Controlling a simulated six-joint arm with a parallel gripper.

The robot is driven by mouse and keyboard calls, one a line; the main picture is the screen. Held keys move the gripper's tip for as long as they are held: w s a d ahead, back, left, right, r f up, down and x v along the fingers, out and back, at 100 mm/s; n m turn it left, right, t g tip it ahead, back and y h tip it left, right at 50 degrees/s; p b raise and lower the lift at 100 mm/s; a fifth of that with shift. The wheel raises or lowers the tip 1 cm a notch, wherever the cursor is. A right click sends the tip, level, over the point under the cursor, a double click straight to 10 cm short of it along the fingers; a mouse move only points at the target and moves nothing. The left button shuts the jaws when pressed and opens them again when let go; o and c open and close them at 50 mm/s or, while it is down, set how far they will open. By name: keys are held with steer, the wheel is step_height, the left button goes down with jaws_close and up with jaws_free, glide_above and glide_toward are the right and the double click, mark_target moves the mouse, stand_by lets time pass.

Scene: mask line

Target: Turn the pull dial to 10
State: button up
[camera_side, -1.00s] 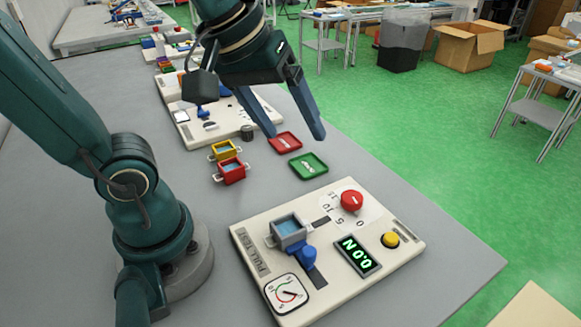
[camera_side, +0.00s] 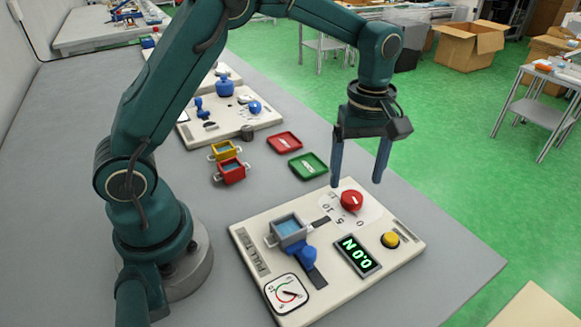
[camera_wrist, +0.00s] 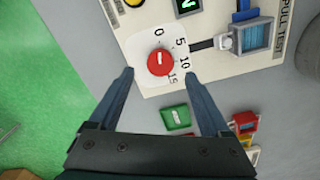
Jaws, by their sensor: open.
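The red dial (camera_side: 351,201) sits on a white round scale at the back right of the cream test panel (camera_side: 385,266). In the wrist view the dial (camera_wrist: 161,62) has a white line on its face, and 0, 5, 10 and 15 are printed around it. I cannot tell clearly which number the line marks. My gripper (camera_side: 357,184) is open, empty and pointing down above the dial. In the wrist view its fingertips (camera_wrist: 160,73) appear on either side of the dial, apart from it. The green display (camera_side: 358,256) reads 0.0 N.
The panel also carries a grey box (camera_side: 289,229), a blue clamp (camera_side: 302,254), a round-faced gauge (camera_side: 287,293) and a yellow button (camera_side: 390,240). Green (camera_side: 308,165) and red (camera_side: 285,142) trays lie behind it, with red (camera_side: 231,171) and yellow (camera_side: 224,150) bins to their left.

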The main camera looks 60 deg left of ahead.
mark_target(352, 196)
steer(key=shift+f, duration=2.3)
jaws_close()
